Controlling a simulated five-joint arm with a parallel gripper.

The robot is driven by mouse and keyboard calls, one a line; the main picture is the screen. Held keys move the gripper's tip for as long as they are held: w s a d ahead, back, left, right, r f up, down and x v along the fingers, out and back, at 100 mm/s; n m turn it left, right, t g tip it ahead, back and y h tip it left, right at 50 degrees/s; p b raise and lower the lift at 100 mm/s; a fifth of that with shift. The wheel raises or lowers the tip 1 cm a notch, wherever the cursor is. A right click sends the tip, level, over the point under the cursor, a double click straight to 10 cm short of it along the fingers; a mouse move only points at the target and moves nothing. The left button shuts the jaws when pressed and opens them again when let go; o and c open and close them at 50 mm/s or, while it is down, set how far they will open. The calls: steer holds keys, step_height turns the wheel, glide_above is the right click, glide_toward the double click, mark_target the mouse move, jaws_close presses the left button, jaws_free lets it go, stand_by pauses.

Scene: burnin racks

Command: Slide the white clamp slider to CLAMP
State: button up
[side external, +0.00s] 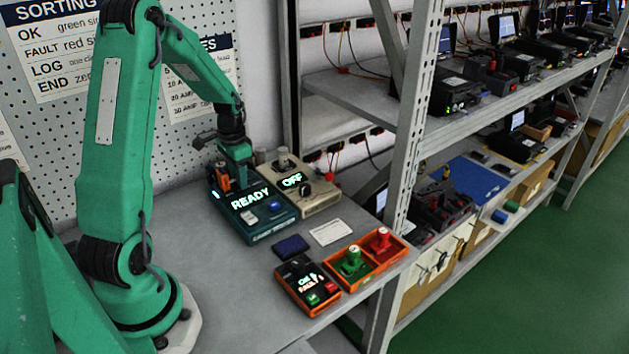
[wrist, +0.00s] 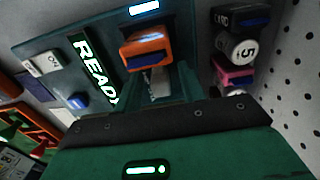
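The teal device (side external: 228,211) with a lit READY display stands on the bench, and its panel fills the upper left of the wrist view (wrist: 60,38). My gripper (side external: 238,168) is low over its back edge. In the wrist view, a small pale piece (wrist: 155,83) sits between my teal fingers; it may be the white clamp slider, but no CLAMP mark is readable. Whether the fingers press on it cannot be told. An orange block (wrist: 147,50) with a blue face lies just beyond it. A white switch (wrist: 45,63) and blue button (wrist: 77,101) are farther left.
A beige device (side external: 318,197) with a lit OFF display stands close behind the teal one. Several small coloured blocks, one marked 5 (wrist: 242,50), sit at the device's right in the wrist view. Orange trays (side external: 388,262) and a dark-topped box (side external: 307,284) are nearer the front. Shelves stand right.

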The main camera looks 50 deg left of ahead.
steer(key=shift+r, duration=0.1)
step_height(320, 180, up, 7)
steer(key=shift+r, duration=0.35)
stand_by(0.3)
steer(key=shift+d+r, duration=0.1)
steer(key=shift+d, duration=0.05)
steer(key=s+d+r+t, duration=0.2)
steer(key=s+d+r, duration=0.1)
steer(key=d, duration=0.5)
steer(key=s+d+r+t, duration=0.1)
steer(key=s+d+r, duration=0.2)
steer(key=d, duration=0.6)
steer(key=s+d+r+t, duration=0.2)
steer(key=s+d+r, duration=0.2)
steer(key=d, duration=0.5)
step_height(320, 180, up, 2)
steer(key=shift+r+t, duration=0.1)
steer(key=shift+t, duration=0.2)
